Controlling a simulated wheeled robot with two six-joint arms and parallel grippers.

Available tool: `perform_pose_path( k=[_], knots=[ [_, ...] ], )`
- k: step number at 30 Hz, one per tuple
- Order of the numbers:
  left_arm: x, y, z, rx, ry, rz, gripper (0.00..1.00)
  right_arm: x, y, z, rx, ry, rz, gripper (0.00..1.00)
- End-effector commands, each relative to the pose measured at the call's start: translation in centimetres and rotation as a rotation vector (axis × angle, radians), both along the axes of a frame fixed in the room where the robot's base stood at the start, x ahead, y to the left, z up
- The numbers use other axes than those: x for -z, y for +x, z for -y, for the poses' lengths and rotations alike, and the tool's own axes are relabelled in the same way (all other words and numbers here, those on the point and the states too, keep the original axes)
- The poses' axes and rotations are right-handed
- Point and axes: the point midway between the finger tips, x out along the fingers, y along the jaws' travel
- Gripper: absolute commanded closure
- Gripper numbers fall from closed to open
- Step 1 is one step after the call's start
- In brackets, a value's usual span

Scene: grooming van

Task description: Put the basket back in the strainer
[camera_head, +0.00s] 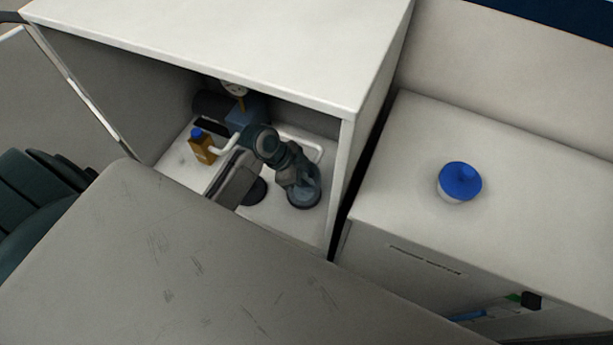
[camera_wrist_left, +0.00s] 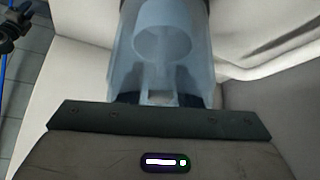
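In the left wrist view, a pale blue-grey part with a round, cup-like form (camera_wrist_left: 165,38) lies straight ahead of the gripper's dark palm plate. I cannot clearly separate fingers, basket and strainer there, nor tell whether the gripper is closed on anything. The basket is not clearly visible in the head view. My right gripper is not in view.
A blue-topped lid (camera_head: 460,181) sits on the white counter (camera_head: 535,215) to the right. An orange bottle with a blue cap (camera_head: 203,148) and a pump with a gauge (camera_head: 234,88) stand inside the cabinet. Its roof and right wall bound the arm closely.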

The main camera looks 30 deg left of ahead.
Motion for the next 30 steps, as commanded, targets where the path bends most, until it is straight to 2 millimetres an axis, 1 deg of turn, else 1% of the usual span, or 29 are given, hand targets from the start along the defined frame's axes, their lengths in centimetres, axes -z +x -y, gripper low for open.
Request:
perform_pose_path(
  k=[6,10,22,27,30],
  knots=[
    [-0.1,0.0,-0.1,0.0,0.001,0.001,0.56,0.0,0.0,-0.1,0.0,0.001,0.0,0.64],
    [-0.7,-0.1,-0.6,-0.001,0.004,0.004,0.56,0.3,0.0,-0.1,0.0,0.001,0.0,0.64],
    [-6.6,-1.9,-4.1,0.002,0.008,0.003,0.56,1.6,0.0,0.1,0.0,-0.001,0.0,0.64],
    [-8.3,-2.3,-4.9,0.0,0.005,0.002,0.56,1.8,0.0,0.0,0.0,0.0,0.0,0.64],
    [-8.8,-2.4,-5.2,0.0,0.004,0.001,0.56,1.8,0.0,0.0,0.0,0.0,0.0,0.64]
  ],
)
